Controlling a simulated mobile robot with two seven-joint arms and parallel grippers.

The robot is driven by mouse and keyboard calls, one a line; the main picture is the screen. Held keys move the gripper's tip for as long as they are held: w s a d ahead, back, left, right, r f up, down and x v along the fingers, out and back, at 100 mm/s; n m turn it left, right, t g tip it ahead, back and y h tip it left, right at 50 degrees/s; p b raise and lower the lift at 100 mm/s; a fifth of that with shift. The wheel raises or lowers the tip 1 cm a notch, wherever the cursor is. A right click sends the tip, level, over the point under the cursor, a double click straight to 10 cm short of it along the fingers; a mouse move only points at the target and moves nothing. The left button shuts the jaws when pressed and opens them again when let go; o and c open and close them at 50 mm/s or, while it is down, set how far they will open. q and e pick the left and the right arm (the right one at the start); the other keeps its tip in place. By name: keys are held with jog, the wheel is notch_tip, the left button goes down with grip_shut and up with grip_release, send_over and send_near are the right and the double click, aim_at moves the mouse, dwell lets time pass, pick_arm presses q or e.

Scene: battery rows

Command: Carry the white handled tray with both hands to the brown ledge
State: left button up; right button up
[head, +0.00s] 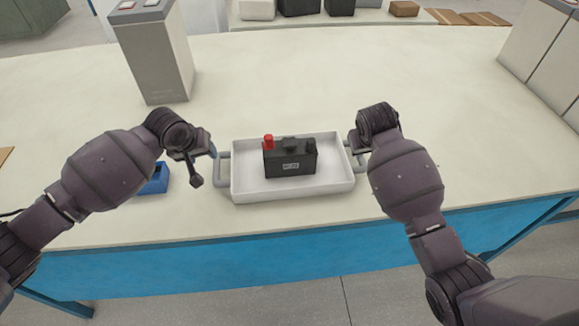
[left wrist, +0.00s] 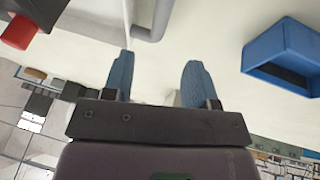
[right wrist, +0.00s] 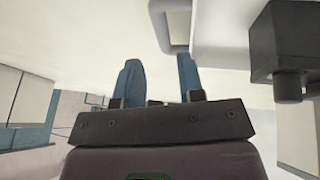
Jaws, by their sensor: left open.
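The white handled tray (head: 322,189) sits on the cream table in front of me, with a grey handle at each end. A black battery with a red terminal (head: 290,160) stands in it. My left gripper (head: 211,152) is open just beside the left handle (head: 222,169); in the left wrist view its fingers (left wrist: 158,78) are apart, with the handle (left wrist: 150,22) beyond them. My right gripper (head: 356,146) is by the right handle (head: 361,163); in the right wrist view its fingers (right wrist: 160,80) are apart and empty, with the handle (right wrist: 172,25) beyond the tips. A brown patch (head: 5,155) shows at the left edge, possibly the ledge.
A blue open box (head: 155,179) stands left of the tray, partly behind my left arm. A tall grey box (head: 156,55) stands further back. Grey cabinets (head: 545,50) are at the right. A back shelf holds several boxes. The table behind the tray is clear.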

aim_at(215, 163)
pick_arm(q)
jog(key=shift+x, duration=5.35)
pick_arm(e)
jog(key=shift+x, duration=5.4)
pick_arm(q)
jog(key=c, duration=0.7)
pick_arm(e)
grip_shut()
pick_arm(q)
grip_shut()
jog(key=shift+w+r, duration=0.1)
jog(key=shift+r, duration=0.05)
pick_arm(e)
jog(key=shift+w+r, duration=0.1)
jog(key=shift+r, duration=0.05)
